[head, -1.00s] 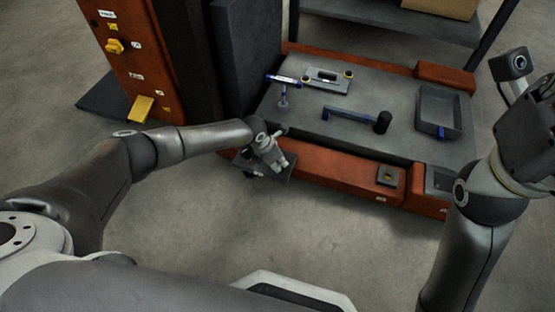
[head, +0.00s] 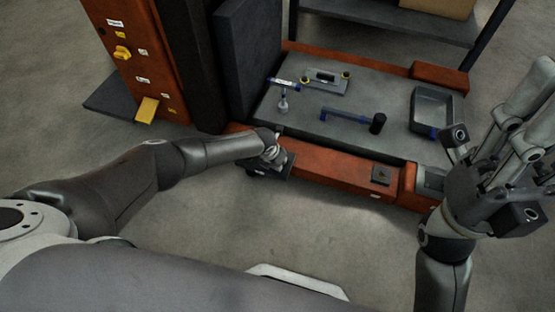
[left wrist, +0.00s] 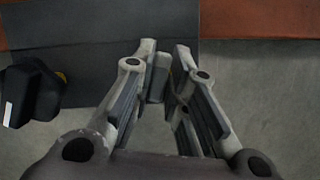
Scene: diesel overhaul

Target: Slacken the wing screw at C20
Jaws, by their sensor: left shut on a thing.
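My left gripper (head: 272,154) is at the front left of the orange base, at a small dark plate (head: 281,168). In the left wrist view the fingers (left wrist: 165,72) are closed on a small grey piece (left wrist: 157,86), which looks like the wing screw. The fingers hide most of it, and no C20 label can be read. A black knob-like part (left wrist: 32,92) with a bit of yellow stands left of the fingers there. My right gripper (head: 532,112) is raised at the right edge, fingers apart and empty, away from the base.
The grey bench top (head: 300,125) carries a blue-handled tool (head: 345,116), a plate with a vial (head: 325,80) and a grey tray (head: 431,110). An orange panel (head: 140,60) with yellow controls stands at left.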

